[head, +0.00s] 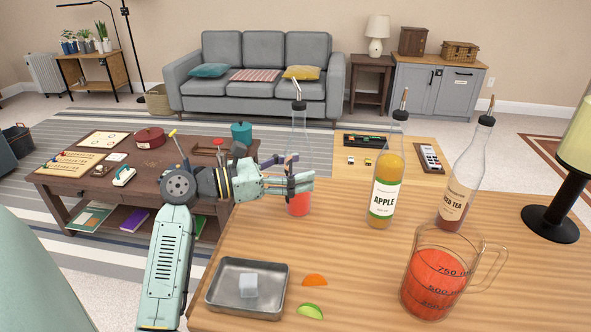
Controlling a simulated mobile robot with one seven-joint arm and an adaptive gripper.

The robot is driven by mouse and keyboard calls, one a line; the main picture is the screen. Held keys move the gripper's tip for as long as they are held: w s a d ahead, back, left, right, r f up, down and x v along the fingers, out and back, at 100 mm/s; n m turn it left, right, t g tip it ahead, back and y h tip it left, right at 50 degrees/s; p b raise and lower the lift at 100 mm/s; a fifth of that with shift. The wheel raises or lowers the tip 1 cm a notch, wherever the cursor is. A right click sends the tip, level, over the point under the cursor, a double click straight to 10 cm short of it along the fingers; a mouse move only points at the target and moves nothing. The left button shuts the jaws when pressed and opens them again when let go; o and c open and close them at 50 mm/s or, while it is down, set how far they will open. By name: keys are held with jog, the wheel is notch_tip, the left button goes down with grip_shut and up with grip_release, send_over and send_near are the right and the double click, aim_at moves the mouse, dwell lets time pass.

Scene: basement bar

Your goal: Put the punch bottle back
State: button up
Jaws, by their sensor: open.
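A tall clear bottle (298,203) with red liquid at its bottom and a dark pourer stands upright at the left part of the wooden counter. It looks like the punch bottle, but no label on it can be read. My gripper (300,181) is open at the bottle's middle, reaching in from the left. Its fingers overlap the bottle and hide part of it. Whether they touch the glass I cannot tell.
On the counter (342,285) are an apple bottle (386,185), an iced tea bottle (462,180), a measuring jug of red liquid (432,285), a metal tray (225,300) with an ice cube, orange and lime slices (310,311), and a lamp (551,222). The counter's middle is clear.

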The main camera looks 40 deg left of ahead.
jog(key=shift+r+p, duration=0.25)
jog(key=shift+p, duration=0.25)
jog(key=b+v, duration=0.5)
jog(key=v, duration=0.7)
